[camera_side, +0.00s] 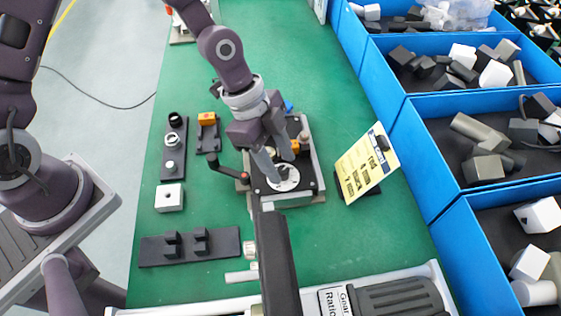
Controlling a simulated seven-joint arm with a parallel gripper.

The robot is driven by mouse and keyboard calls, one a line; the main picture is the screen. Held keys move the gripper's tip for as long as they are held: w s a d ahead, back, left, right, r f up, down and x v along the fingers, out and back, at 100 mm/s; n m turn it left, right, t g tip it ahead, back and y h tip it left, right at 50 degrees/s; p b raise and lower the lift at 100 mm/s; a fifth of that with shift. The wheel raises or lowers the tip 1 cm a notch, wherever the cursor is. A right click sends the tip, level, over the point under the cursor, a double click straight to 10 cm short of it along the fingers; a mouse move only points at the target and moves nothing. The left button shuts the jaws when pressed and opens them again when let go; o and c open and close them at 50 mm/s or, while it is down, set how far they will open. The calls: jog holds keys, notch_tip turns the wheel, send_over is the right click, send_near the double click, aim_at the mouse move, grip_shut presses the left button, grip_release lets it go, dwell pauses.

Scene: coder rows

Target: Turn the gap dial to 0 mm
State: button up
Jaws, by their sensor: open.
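The gap dial (291,183) looks like a white disc with a dark knob in its middle, on the near part of a black-topped fixture (312,190). My gripper (281,167) points down from above, its two fingers apart and empty. The fingertips are at or just above the dial's knob; I cannot tell whether they touch it. The fingers cover part of the disc. The dial's marks are too small to read, so its setting cannot be told.
A yellow sheet on a stand (367,165) is to the right. A black bar (277,255) rises in front. Blue bins (437,203) line the right side. Green mat is free between.

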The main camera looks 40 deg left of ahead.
jog(key=shift+d+f, duration=0.25)
jog(key=shift+f, duration=0.35)
grip_shut()
jog(key=shift+n, duration=0.3)
jog(key=n, duration=0.2)
jog(key=n+t, duration=0.1)
jog(key=shift+s+n+t+y, duration=0.15)
jog(key=shift+n+t+y, duration=0.15)
jog(key=shift+n+y, duration=0.1)
jog(key=n+t+y, duration=0.1)
jog(key=n, duration=0.2)
jog(key=shift+d+r+n, duration=0.1)
jog(key=shift+d+n, duration=0.05)
jog(key=shift+n, duration=0.25)
jog(key=n+y, duration=0.1)
jog(key=n, duration=0.2)
jog(key=shift+s+t, duration=0.1)
jog(key=shift+t, duration=0.3)
jog(key=shift+d+n+y, duration=0.15)
jog(key=shift+n+y, duration=0.65)
jog(key=shift+n, duration=1.7)
